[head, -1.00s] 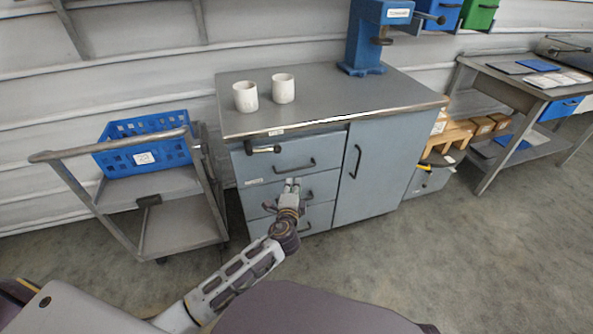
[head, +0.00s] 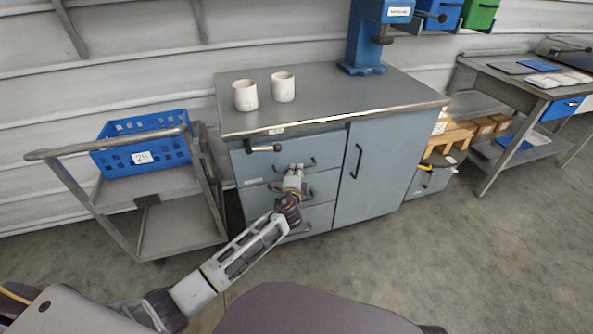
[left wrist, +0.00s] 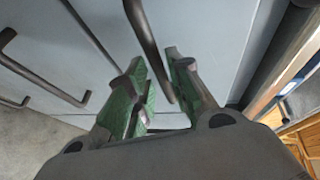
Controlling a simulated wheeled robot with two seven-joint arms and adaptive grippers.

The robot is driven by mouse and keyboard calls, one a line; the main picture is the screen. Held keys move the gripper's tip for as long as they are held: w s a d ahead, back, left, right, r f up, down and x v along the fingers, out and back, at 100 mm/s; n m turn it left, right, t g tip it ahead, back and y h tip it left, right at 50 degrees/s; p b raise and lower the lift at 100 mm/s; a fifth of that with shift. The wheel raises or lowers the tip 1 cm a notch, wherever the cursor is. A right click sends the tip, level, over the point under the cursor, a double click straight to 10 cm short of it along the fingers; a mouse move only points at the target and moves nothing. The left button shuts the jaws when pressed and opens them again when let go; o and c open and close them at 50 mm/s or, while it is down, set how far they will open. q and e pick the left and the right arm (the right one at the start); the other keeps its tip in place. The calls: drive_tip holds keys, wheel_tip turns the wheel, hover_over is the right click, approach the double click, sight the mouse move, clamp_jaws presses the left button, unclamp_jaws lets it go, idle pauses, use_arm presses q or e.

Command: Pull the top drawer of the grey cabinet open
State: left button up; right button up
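The grey cabinet (head: 381,165) has a column of drawers on its left side and a door on its right. The top drawer (head: 255,166) looks flush with the cabinet front. Its dark bar handle (head: 307,164) is partly hidden by my left gripper (head: 293,171). In the left wrist view the handle (left wrist: 147,40) runs between the two green-padded fingers of my left gripper (left wrist: 160,90). The fingers stand apart with a gap beside the bar, so the gripper is open around the handle. I cannot tell whether either finger touches it. My right gripper is not in view.
Two white cups (head: 245,95) stand on the worktop (head: 320,104) near a blue press (head: 366,45). A grey cart (head: 180,228) with a blue crate (head: 140,158) stands left. Lower drawer handles (left wrist: 40,75) lie below. Floor in front is clear.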

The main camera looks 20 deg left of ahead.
use_arm(q)
drive_tip(key=shift+b+x, duration=0.3)
drive_tip(key=shift+x, duration=1.05)
clamp_jaws()
